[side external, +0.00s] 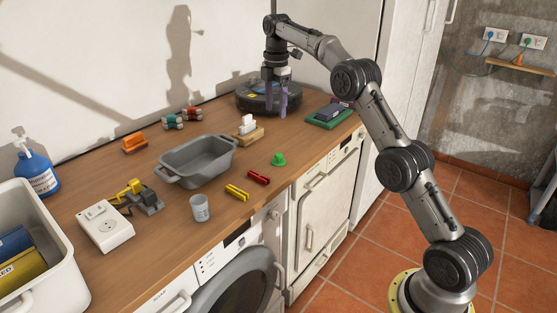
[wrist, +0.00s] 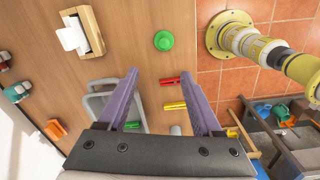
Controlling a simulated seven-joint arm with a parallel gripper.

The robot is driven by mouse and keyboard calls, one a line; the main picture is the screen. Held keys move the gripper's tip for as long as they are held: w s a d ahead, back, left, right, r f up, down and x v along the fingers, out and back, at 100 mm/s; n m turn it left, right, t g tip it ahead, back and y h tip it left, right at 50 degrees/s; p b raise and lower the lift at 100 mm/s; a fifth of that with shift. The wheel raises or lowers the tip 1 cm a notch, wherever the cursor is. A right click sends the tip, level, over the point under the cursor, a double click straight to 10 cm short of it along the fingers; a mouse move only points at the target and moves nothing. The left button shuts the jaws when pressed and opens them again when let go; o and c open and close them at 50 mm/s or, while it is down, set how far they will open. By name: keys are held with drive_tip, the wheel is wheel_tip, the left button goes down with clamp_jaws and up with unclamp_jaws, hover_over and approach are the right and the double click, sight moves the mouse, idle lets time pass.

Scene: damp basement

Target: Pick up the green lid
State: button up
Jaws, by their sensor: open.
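The green lid (side external: 278,158) is small and round with a knob on top. It lies on the wooden counter (side external: 215,228) near its front edge, right of the grey tub. In the wrist view the green lid (wrist: 163,41) is at the upper middle, beyond my fingertips. My gripper (side external: 276,112) hangs fingers down at the back of the counter, in front of the black round device, well behind the lid. Its two purple fingers (wrist: 165,85) are spread apart with nothing between them held.
A grey tub (side external: 197,163), a wooden holder with white pieces (side external: 247,130), a red clip (side external: 258,177) and a yellow clip (side external: 237,192) lie around the lid. A black round device (side external: 248,98) and a green board (side external: 328,117) stand farther back. The counter immediately around the lid is bare.

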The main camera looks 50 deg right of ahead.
sight(278, 154)
drive_tip(key=f, duration=1.5)
drive_tip(key=shift+s+d+f, duration=0.25)
clamp_jaws()
